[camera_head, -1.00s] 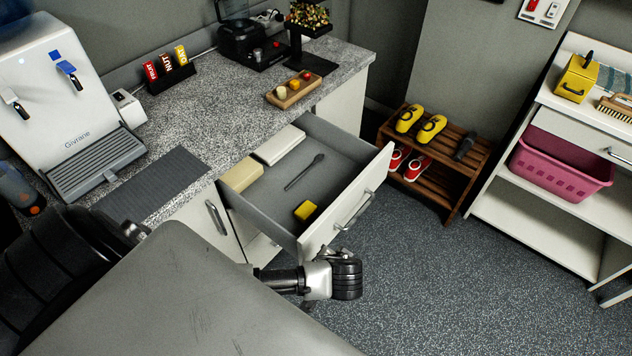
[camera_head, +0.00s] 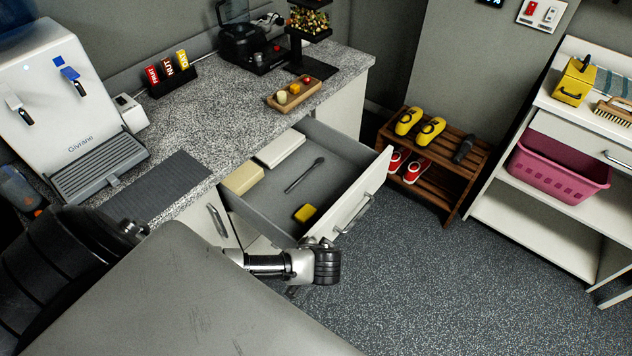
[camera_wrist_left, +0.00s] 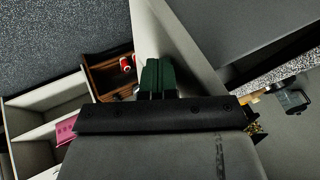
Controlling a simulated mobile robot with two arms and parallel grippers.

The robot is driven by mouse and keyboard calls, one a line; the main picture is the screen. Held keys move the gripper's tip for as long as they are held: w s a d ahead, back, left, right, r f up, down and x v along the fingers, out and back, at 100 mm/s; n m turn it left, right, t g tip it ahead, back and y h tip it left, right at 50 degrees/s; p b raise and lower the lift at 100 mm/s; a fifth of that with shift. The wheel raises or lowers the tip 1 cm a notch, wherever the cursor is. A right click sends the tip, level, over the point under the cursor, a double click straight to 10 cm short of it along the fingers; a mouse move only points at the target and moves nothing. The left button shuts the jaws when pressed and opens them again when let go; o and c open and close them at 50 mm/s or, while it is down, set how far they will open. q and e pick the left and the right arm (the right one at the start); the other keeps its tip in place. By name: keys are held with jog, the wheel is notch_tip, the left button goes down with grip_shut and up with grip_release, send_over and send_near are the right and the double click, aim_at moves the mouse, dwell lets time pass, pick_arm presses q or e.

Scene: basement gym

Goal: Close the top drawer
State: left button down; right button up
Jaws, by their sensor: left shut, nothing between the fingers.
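The top drawer stands pulled out from under the speckled counter, its white front panel (camera_head: 372,182) facing right with a metal bar handle (camera_head: 354,214). Inside lie a white box (camera_head: 280,149), a beige box (camera_head: 243,178), a dark spoon (camera_head: 304,175) and a yellow block (camera_head: 305,213). My left gripper (camera_head: 321,243) is at the near end of the drawer front, below and left of the handle. In the left wrist view its green fingers (camera_wrist_left: 158,76) are shut and empty, close beside the white panel (camera_wrist_left: 180,45). I cannot tell whether they touch it. My right gripper is not in view.
The counter (camera_head: 235,115) holds a water dispenser (camera_head: 75,110) and a small wooden tray (camera_head: 294,94). A wooden shoe rack (camera_head: 455,180) stands beyond the drawer. A white shelf with a pink basket (camera_head: 560,165) is at right. The floor (camera_head: 430,280) between is clear.

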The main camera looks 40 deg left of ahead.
pick_arm(q)
jog(key=a, duration=0.9)
jog(key=w+a, duration=0.1)
jog(key=a, duration=0.3)
jog(key=shift+a+p, duration=0.15)
jog(key=shift+p, duration=0.25)
jog(key=a, duration=0.5)
jog(key=a+b, duration=0.1)
jog(key=a, duration=0.4)
jog(key=w+a, duration=0.1)
jog(key=a, duration=0.4)
jog(key=shift+w+a+b, duration=0.1)
jog(key=shift+b, duration=0.2)
